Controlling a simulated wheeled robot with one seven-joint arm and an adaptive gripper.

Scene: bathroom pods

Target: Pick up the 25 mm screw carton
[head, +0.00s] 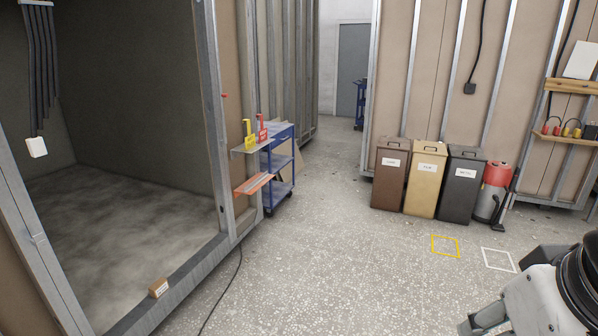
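A small brown carton (158,288) with a white label sits on the metal sill at the open front of the pod, at the lower left of the head view. Its label is too small to read, so I cannot confirm the 25 mm size. Part of my arm shows at the lower right corner, far to the right of the carton. My gripper cannot be made out in this view.
A blue trolley (280,170) and a shelf with yellow and red items stand beside the pod's post (213,130). A dark cable (222,290) lies on the floor near the sill. Bins (427,180) and a red-topped vacuum (492,190) line the back right. The middle floor is clear.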

